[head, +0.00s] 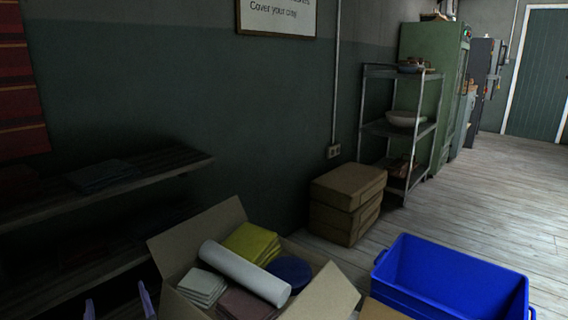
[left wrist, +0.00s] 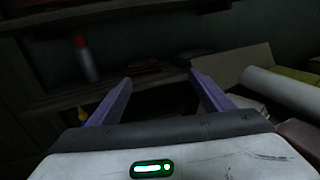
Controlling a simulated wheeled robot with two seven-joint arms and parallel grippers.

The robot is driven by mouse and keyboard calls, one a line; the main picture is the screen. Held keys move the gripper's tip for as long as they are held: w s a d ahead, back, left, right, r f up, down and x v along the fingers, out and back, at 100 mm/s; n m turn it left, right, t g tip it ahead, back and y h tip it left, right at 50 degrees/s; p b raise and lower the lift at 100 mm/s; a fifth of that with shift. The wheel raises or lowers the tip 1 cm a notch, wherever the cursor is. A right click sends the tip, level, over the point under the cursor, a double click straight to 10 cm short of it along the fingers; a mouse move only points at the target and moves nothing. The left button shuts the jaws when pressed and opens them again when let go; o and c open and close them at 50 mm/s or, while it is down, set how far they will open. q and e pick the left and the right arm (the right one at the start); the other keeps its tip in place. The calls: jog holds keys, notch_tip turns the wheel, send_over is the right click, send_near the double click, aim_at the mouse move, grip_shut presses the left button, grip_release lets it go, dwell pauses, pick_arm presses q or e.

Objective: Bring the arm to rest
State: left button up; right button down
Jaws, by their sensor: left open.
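My left gripper (head: 118,302) shows at the bottom left of the head view as two purple fingertips, spread apart with nothing between them. In the left wrist view the two purple fingers (left wrist: 160,92) are wide apart and empty, pointing toward a dim wooden shelf (left wrist: 62,98). The gripper is left of an open cardboard box (head: 332,296), apart from what lies in it. My right gripper is in neither view.
The box holds a white roll (head: 245,274), yellow cloths (head: 252,242), pale folded cloths (head: 202,286) and a dark blue round thing (head: 289,271). A blue bin (head: 452,283) stands at right. Stacked brown boxes (head: 347,202) and a metal rack (head: 401,130) stand behind. A red-capped bottle (left wrist: 86,60) stands on the shelf.

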pick_arm(q)
jog(key=s+d+f+n+g+h, duration=0.5)
jog(key=s+d+f+n+h, duration=0.6)
jog(key=s+d+f+n, duration=0.7)
jog(key=s+d+r+n+g+h+p, duration=0.25)
jog(key=s+d+r+n, duration=0.2)
jog(key=s+n, duration=0.4)
jog(key=a+r+t+p, duration=0.1)
jog(key=a+r+p, duration=0.2)
jog(key=r+p, duration=0.6)
jog(key=p, duration=0.9)
jog(key=shift+s+r, duration=0.4)
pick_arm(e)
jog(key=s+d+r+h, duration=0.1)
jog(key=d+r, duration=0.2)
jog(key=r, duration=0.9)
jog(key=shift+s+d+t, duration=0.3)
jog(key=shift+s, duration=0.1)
pick_arm(q)
jog(key=shift+f+y, duration=0.1)
jog(key=shift+y, duration=0.15)
